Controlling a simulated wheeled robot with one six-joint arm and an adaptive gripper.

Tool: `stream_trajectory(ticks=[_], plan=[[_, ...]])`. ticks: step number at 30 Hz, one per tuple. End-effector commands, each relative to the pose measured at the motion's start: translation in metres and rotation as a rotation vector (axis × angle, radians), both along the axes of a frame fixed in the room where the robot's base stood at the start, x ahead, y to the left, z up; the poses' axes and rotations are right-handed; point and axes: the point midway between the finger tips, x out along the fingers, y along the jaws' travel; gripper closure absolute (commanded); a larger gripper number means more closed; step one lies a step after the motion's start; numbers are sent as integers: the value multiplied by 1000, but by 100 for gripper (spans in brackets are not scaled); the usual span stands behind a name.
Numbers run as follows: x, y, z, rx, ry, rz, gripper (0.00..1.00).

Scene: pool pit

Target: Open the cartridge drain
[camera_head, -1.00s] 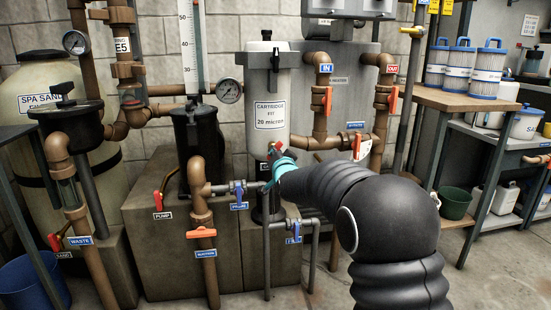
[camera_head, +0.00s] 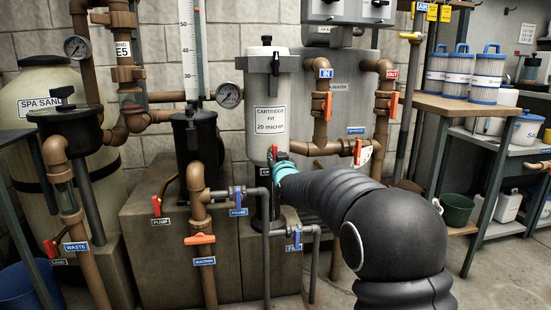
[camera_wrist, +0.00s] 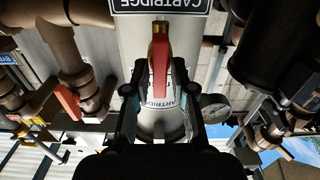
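The cartridge filter housing (camera_head: 268,90) is a tall pale cylinder labelled "CARTRIDGE FIT 20 micron". A small red lever (camera_head: 274,152) sits low on its front. In the wrist view the red lever (camera_wrist: 160,68) has a brass end and lies lengthwise between my gripper's fingers. My gripper (camera_wrist: 160,95) is open, with dark fingers on both sides of the lever and visible gaps. In the head view, my gripper (camera_head: 278,165) is mostly hidden by my arm and teal wrist, just below the lever.
Brown pipes with red-orange levers stand around the housing. A grey pipe with a blue lever (camera_head: 238,200) runs left of my wrist. A pressure gauge (camera_head: 229,95) is at the upper left. A wooden bench (camera_head: 440,100) stands right. Floor shows at lower right.

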Motion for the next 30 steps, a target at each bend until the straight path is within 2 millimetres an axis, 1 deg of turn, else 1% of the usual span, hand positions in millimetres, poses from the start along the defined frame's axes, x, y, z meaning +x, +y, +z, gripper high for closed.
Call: stream_trajectory(ticks=[1,2,13,16,22,23,30], plan=[[0,0,0,1,0,0,56],[0,0,0,1,0,0,54],[0,0,0,2,0,0,54],[-3,-1,-1,3,-1,0,54],[-25,-7,-4,4,-2,0,54],[-28,-8,0,3,-1,0,54],[-55,-16,1,3,0,0,54]])
